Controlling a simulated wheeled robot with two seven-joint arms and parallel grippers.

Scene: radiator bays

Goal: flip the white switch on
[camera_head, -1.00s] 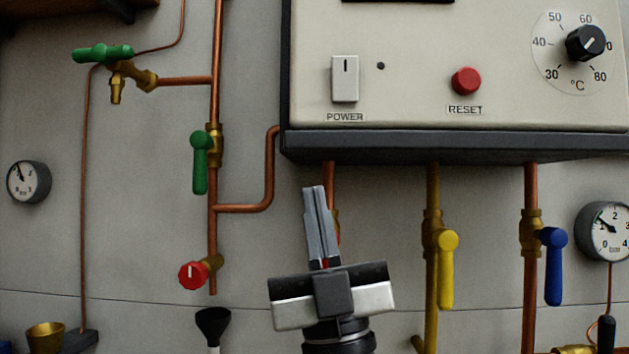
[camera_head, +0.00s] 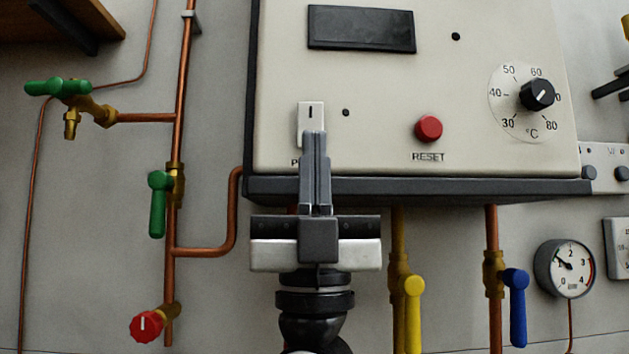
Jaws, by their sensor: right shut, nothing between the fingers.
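The white POWER switch (camera_head: 311,113) is a rocker with a dark mark near its top, on the left of the cream boiler panel (camera_head: 380,85). My right gripper (camera_head: 314,137) points up at it from below, with its fingers together and nothing between them. The fingertips overlap the switch's lower part in the view and hide it, along with most of the POWER label. I cannot tell whether the fingertips touch the switch. A small dark lamp (camera_head: 346,112) to the right of the switch looks unlit. My left gripper is out of view.
A red RESET button (camera_head: 428,129) and a black temperature knob (camera_head: 537,94) are right of the switch, below a dark display (camera_head: 361,28). Under the boiler hang a yellow lever (camera_head: 413,313) and a blue lever (camera_head: 516,293). Green valve handles (camera_head: 158,204) are on the left pipes.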

